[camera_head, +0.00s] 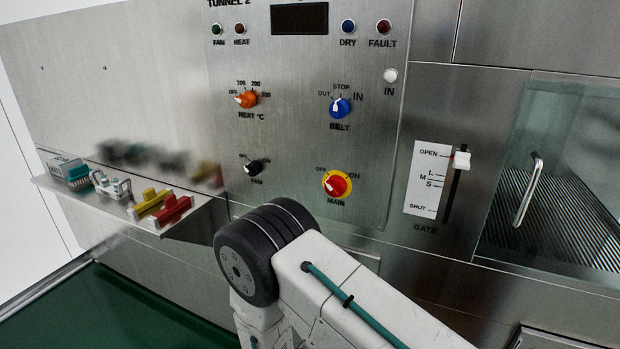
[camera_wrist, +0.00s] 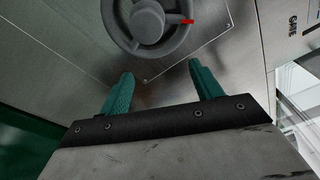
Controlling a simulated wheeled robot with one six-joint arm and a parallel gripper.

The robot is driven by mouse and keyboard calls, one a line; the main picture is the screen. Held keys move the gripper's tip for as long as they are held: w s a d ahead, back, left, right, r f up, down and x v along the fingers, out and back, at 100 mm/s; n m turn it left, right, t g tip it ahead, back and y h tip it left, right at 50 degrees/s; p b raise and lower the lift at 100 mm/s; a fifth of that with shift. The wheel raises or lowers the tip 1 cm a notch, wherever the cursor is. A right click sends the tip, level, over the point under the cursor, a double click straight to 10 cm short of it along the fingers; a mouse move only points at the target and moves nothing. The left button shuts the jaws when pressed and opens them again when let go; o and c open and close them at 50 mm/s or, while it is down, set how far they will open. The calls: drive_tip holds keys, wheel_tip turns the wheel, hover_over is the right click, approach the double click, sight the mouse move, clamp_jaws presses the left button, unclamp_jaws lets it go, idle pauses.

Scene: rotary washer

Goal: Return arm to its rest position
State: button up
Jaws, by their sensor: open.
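In the wrist view my gripper (camera_wrist: 160,72) has two teal fingers spread wide apart with nothing between them. Just beyond the fingertips is a grey handwheel (camera_wrist: 148,23) with a short red pointer on its right side. A gap shows between the fingers and the wheel, though the depth is hard to judge. In the head view my arm's black joint and pale link rise in front of the lower panel. My gripper and the handwheel are hidden there.
The control panel (camera_head: 300,120) carries a heat knob (camera_head: 246,99), belt knob (camera_head: 340,107), fan knob (camera_head: 257,166) and main switch (camera_head: 337,184). The gate slider (camera_head: 461,160) is near OPEN. A shelf (camera_head: 197,212) with small parts juts out at left. A door handle (camera_head: 528,190) is at right.

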drive_tip(key=s+d+r+m+g+h, duration=0.2)
drive_tip(key=s+d+r+m+g, duration=0.4)
drive_tip(key=r+m, duration=0.4)
drive_tip(key=s+d+r+m+g+h, duration=0.2)
drive_tip(key=s+d+r+m+g, duration=0.2)
drive_tip(key=d+r+m+g, duration=0.65)
drive_tip(key=s+d+r+m+t+y, duration=0.1)
drive_tip(key=s+d+r+m+y, duration=0.2)
drive_tip(key=s+r+m+y, duration=0.3)
drive_tip(key=s+d+r+m+t+y, duration=0.2)
drive_tip(key=s+r+m+y, duration=0.5)
drive_tip(key=s+r+m, duration=0.4)
drive_tip(key=shift+s+d+r+m, duration=0.25)
drive_tip(key=shift+d+r+m, duration=0.35)
drive_tip(key=shift+r+m, duration=1.5)
drive_tip(key=shift+f+m, duration=0.45)
drive_tip(key=shift+f, duration=0.05)
